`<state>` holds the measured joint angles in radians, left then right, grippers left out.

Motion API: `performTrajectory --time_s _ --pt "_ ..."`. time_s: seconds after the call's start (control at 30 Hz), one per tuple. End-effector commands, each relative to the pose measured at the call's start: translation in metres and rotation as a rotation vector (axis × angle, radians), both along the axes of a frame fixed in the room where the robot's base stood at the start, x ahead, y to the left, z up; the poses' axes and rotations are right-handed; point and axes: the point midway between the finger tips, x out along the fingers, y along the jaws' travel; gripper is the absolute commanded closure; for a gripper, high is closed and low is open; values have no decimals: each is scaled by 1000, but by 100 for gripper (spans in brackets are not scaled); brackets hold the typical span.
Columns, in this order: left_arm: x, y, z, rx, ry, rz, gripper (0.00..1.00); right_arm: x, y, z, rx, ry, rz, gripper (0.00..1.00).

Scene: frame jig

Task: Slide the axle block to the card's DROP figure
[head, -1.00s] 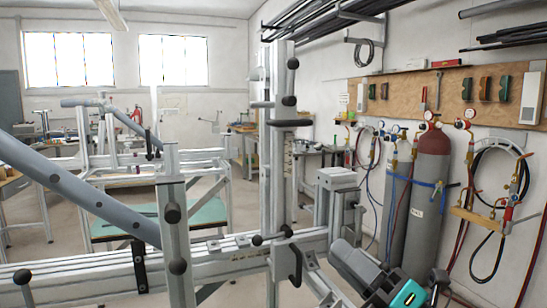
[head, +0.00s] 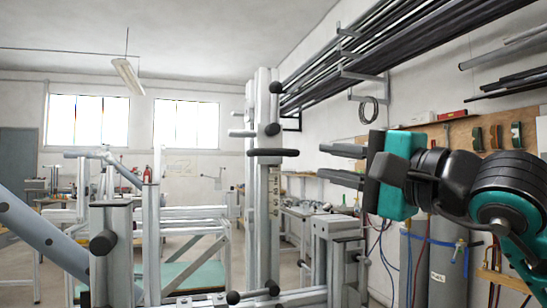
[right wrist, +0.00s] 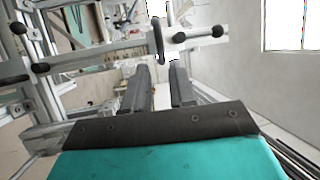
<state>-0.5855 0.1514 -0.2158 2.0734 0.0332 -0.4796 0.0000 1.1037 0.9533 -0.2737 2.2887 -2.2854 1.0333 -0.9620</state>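An upright metal column (head: 262,215) of the jig stands mid-picture in the head view, with a scale strip down its front. A dark flat bar (head: 273,152) and black knobs sit on it; I take this fitting to be the axle block, but cannot be sure. My right gripper (head: 325,163) is open and empty, right of the column, fingers pointing left at about the dark bar's height. In the right wrist view, the dark bar (right wrist: 158,38) lies just beyond the open fingertips (right wrist: 160,65), apart from them. I cannot make out the card or its DROP figure. My left gripper is not in view.
A thick grey-blue tube (head: 45,240) slants in from the left towards a shorter post (head: 111,255). Gas cylinders (head: 449,270) and hoses stand at the right wall. Between the right fingertips and the column there is a small clear gap.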

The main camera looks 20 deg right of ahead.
Motion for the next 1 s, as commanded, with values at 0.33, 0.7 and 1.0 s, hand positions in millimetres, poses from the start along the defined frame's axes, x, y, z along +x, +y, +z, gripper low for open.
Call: performTrajectory --time_s 0.33,0.7,1.0 --pt "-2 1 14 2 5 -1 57 62 31 13 6 4 8 75" --pt "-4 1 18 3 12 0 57 104 50 19 3 4 7 75" --pt "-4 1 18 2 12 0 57 107 51 19 3 4 6 75"
